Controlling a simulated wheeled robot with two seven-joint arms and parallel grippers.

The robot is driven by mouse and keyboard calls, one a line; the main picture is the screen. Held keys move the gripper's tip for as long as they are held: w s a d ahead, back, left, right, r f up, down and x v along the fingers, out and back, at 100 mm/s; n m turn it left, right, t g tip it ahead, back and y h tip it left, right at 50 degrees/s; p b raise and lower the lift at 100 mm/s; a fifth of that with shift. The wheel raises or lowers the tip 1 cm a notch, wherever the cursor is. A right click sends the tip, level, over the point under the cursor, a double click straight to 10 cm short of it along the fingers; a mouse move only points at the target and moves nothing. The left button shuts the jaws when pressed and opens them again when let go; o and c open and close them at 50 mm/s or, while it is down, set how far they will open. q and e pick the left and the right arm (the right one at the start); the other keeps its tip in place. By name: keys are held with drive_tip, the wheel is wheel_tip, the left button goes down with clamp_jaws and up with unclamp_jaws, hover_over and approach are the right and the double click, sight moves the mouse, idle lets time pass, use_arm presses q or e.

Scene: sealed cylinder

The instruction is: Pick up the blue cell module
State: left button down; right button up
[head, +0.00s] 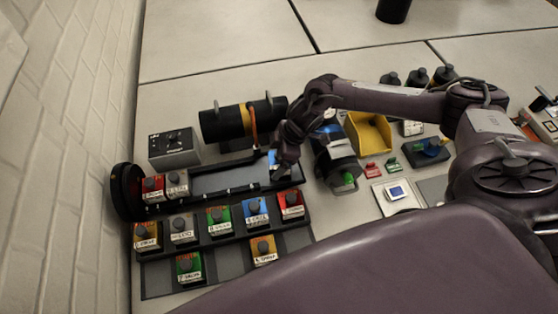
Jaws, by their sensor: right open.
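A blue cell module (256,211) with a dark knob and a white label stands in the black rack, between a green module (219,219) and a red module (291,204). My right gripper (281,168) is open and points down over the right end of the long black tray (225,178), behind the blue and red modules. A small blue patch (273,158) shows right beside its fingers and is partly hidden by them; I cannot tell whether it is another module. My left gripper is not in view.
A black cylinder with a yellow band (244,119) lies behind the tray. A grey box (174,148) stands left of it. Right of my gripper are a dark device (337,165), a yellow bin (369,133) and small red and green parts. Table at the back is mostly clear.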

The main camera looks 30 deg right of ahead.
drive_tip(key=c, duration=1.3)
drive_tip(key=shift+c, duration=0.6)
drive_tip(key=shift+r, duration=0.1)
